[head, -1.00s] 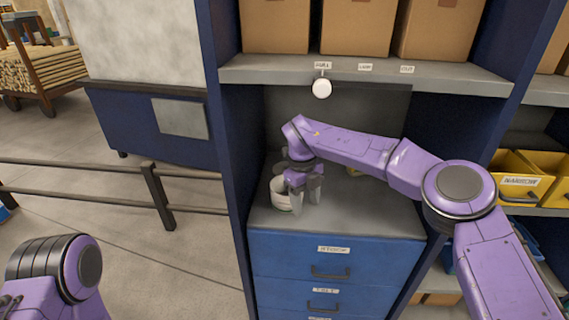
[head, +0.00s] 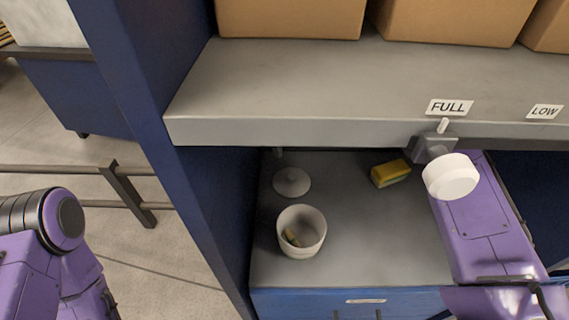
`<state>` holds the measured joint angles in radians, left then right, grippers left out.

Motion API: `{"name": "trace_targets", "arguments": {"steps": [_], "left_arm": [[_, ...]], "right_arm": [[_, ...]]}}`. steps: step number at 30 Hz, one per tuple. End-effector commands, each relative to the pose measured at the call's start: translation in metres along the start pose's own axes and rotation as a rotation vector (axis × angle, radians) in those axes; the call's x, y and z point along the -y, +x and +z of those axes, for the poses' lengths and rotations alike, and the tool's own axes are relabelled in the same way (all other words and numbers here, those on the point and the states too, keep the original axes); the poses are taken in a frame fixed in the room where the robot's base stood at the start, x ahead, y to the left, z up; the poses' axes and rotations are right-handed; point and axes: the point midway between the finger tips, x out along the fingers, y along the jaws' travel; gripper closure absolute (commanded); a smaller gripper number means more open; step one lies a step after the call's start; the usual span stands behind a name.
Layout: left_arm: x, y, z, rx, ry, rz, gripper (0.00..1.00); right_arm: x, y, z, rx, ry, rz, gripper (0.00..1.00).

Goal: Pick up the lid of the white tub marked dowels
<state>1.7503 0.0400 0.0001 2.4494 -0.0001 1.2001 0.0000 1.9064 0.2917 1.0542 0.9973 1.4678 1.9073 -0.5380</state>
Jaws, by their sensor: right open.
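The white lid (head: 291,182), round with a small knob, lies on the grey counter behind the white tub. The tub (head: 301,234) stands upright and uncovered, with a few tan pieces inside; no marking is readable on it. The gripper is open. My left arm shows at the lower left, its gripper out of view.
The grey shelf (head: 320,131) overhangs the counter (head: 370,236) and carries cardboard boxes. A yellow block (head: 390,173) lies right of the lid. A blue side panel (head: 190,190) closes the left.

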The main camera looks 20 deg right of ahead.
Motion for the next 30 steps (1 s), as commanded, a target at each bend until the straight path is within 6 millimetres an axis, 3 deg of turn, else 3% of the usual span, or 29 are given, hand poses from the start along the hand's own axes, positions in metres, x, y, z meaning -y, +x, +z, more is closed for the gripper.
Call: {"name": "trace_targets", "arguments": {"steps": [11,17,21,28,29,30], "left_arm": [[0.001,-0.011,-0.004,0.002,0.001,-0.001,0.03],[0.003,-0.031,-0.012,0.001,0.0,-0.001,0.03],[0.003,-0.033,-0.013,0.001,0.0,0.0,0.03],[0.003,-0.032,-0.013,0.001,0.0,-0.001,0.03],[0.003,-0.032,-0.013,0.001,0.0,-0.001,0.03],[0.003,-0.032,-0.013,0.001,0.0,-0.001,0.03]], "right_arm": [[0.001,0.051,-0.003,-0.002,0.003,0.002,0.43],[-0.001,0.08,-0.011,-0.005,0.0,0.003,0.43],[-0.001,0.101,-0.009,-0.001,0.0,0.0,0.43],[-0.001,0.106,-0.008,0.001,0.0,-0.001,0.43],[-0.001,0.106,-0.008,0.001,0.0,-0.001,0.5],[-0.001,0.106,-0.008,0.001,0.0,-0.001,0.63]]}}
